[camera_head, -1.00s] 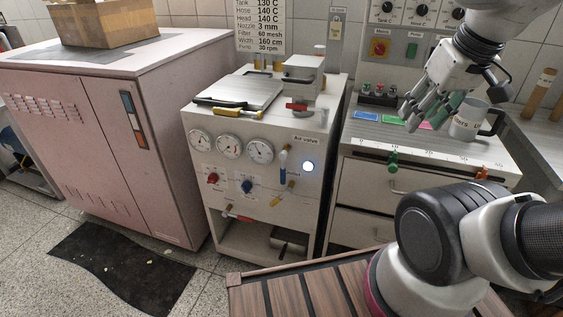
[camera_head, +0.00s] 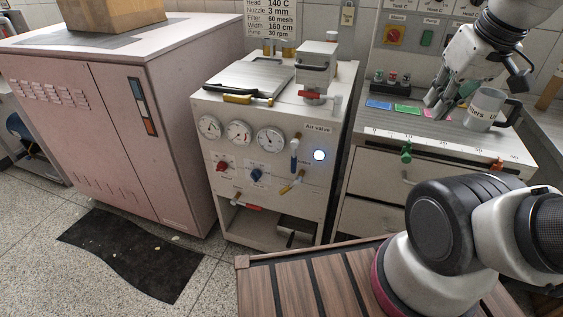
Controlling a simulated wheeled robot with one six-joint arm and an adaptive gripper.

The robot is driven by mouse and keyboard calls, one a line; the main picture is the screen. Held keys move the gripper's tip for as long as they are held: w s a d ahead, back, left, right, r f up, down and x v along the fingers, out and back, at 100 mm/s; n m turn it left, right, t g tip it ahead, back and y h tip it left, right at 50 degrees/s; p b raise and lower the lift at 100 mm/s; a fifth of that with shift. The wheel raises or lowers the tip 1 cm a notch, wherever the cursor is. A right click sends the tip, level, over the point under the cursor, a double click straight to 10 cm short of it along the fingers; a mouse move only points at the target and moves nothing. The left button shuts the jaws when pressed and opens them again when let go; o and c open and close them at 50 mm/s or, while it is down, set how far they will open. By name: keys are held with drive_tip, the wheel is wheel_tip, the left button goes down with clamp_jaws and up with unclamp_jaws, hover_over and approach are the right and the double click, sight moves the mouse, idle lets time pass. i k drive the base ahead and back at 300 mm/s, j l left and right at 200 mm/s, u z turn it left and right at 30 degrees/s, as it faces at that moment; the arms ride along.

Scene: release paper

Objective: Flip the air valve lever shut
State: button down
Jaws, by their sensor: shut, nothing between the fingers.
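The "Air valve" label (camera_head: 318,127) is on the front panel of the white machine (camera_head: 240,190). Below and left of it, a blue-handled lever (camera_head: 294,156) stands upright, beside a glowing white-blue round light (camera_head: 319,155). A yellow-handled lever (camera_head: 292,183) sits tilted just under it. My gripper (camera_head: 437,105) is at the upper right, in front of the counter with the mug, well to the right of the levers and higher. Its fingers are close together and hold nothing. It touches no lever.
A large pinkish cabinet (camera_head: 130,130) stands left of the machine. A drawer counter (camera_head: 385,165) with coloured cards and a grey mug (camera_head: 484,108) stands to its right. A black mat (camera_head: 130,254) lies on the floor.

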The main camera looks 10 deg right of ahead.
sight(294, 144)
drive_tip(key=i+j+z, duration=0.15)
drive_tip(key=j+z, duration=0.3)
drive_tip(key=j, duration=0.65)
drive_tip(key=j+z, duration=0.5)
drive_tip(key=j, duration=0.6)
